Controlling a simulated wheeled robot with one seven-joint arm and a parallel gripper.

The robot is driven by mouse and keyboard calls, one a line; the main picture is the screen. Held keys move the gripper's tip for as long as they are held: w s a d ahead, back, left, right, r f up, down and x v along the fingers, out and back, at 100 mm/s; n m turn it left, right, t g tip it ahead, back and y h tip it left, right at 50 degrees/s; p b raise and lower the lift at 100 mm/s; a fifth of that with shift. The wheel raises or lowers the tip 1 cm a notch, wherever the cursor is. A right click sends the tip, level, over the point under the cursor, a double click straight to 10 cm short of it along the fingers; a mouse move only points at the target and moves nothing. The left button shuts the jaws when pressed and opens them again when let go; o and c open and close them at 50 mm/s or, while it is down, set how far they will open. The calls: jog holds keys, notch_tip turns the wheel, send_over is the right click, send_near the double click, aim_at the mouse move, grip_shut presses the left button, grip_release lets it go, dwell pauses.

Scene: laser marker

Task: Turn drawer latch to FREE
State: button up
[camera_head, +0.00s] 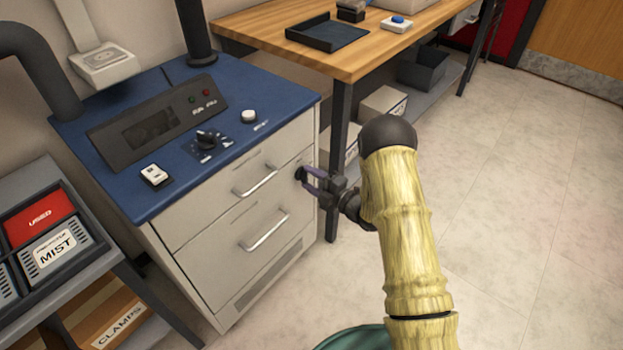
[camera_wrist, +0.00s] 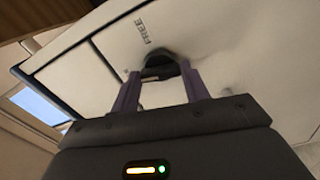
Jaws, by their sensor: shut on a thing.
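The drawer latch is a small dark knob (camera_wrist: 160,66) on the white cabinet front. The word FREE (camera_wrist: 144,33) is printed beside it in the wrist view. My gripper (camera_wrist: 162,76) has its purple fingers on either side of the latch and is shut on it. In the head view my gripper (camera_head: 306,178) reaches the right end of the cabinet front, beside the upper drawer (camera_head: 215,208). The fingers partly hide the latch, and I cannot tell its exact angle.
The blue cabinet top (camera_head: 225,165) carries a control panel (camera_head: 150,122), a dark dial (camera_head: 208,139) and a white knob (camera_head: 248,116). Drawer handles (camera_head: 265,232) stick out of the front. A wooden table (camera_head: 350,50) stands behind at the right. The floor at right is clear.

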jog(key=shift+d+m+p, duration=0.1)
jog(key=shift+m+p, duration=2.05)
jog(key=shift+m, duration=5.75)
jog(key=o, duration=1)
jog(key=p+v, duration=0.2)
jog(key=v, duration=1.5)
jog(key=shift+s+d+f, duration=0.1)
jog(key=shift+s+d, duration=0.05)
